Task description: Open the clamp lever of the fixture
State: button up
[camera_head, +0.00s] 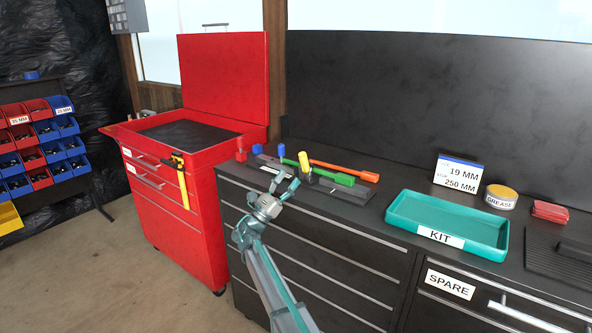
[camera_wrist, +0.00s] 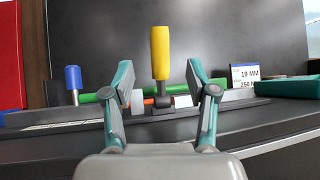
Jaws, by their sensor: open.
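The fixture (camera_head: 345,192) is a long dark base on the bench, holding a green bar (camera_head: 338,178). A lever with a yellow handle (camera_head: 304,162) stands upright on it. In the wrist view the yellow handle (camera_wrist: 160,52) rises in the gap between my two fingers, seemingly beyond the tips, with no contact visible. A blue-capped lever (camera_head: 281,151) stands farther left; its blue cap (camera_wrist: 73,77) also shows in the wrist view. My gripper (camera_head: 286,185) is open and empty, in front of the fixture. Its fingers (camera_wrist: 159,78) partly hide the green bar.
An orange bar (camera_head: 345,171) lies behind the green one. To the right are a teal KIT tray (camera_head: 400,222), a sign (camera_head: 458,176), a grease tin (camera_head: 501,197) and a red block (camera_head: 550,211). A red tool cabinet (camera_head: 205,215) stands at the left.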

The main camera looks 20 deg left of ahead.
jog(key=v, duration=0.3)
jog(key=shift+f, duration=0.1)
dwell(0.3)
